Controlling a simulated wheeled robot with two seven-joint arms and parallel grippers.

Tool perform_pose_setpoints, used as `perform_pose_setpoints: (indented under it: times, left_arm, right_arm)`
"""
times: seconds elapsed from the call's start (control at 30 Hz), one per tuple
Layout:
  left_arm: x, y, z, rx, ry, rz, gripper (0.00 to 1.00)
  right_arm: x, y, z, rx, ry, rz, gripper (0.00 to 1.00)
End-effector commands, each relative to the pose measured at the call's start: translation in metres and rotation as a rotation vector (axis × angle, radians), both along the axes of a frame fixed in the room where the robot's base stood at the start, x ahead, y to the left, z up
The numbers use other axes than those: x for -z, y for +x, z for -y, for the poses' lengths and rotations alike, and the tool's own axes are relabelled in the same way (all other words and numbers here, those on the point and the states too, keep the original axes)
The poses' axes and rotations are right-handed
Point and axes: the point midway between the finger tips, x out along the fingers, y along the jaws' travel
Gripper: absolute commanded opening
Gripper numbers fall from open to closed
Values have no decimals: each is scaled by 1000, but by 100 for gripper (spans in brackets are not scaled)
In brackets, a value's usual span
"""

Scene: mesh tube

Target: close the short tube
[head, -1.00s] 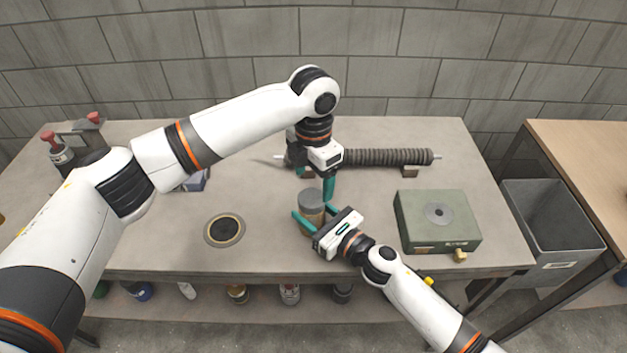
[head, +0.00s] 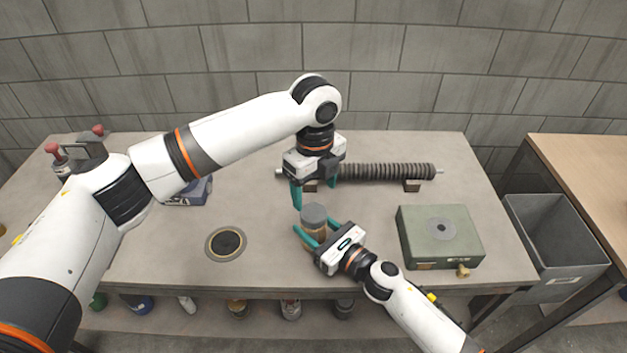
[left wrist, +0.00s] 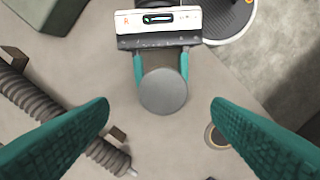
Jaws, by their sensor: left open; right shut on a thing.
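The short tube (head: 313,238) stands upright on the table, tan-brown in its body with a grey round lid on its top end (head: 313,214). The lid also shows from above in the left wrist view (left wrist: 163,92). My right gripper (head: 312,238) is shut around the tube's body below the lid. My left gripper (head: 314,190) points down, open and empty, above and just behind the tube. In the left wrist view its two teal fingers (left wrist: 160,115) are wide apart on either side of the lid. I cannot tell whether the lid is fully seated.
A dark ribbed hose (head: 385,172) lies on supports behind the tube. A green box (head: 440,225) with a brass fitting stands to the right. A round dark disc (head: 226,243) lies at the left front. A grey bin (head: 555,240) stands beyond the table's right edge.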

Motion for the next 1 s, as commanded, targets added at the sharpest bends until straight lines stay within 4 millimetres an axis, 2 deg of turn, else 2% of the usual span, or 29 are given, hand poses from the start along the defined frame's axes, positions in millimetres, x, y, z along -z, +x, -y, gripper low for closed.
perform_pose_setpoints:
  times: [0.5, 0.7, 0.83, 1.0]
  left_arm:
    - [-10, -1, -2, -1247, -1, 1, 73]
    - [-14, -2, -2, -1679, 0, 0, 73]
    - [-15, -2, -2, -1874, 0, -1, 73]
    - [-16, -3, -2, -2001, 0, -1, 73]
  right_arm:
    - [0, 0, 0, 0, 0, 0, 0]
    - [0, 0, 0, 0, 0, 0, 0]
    - [0, 0, 0, 0, 0, 0, 0]
    - [0, 0, 0, 0, 0, 0, 0]
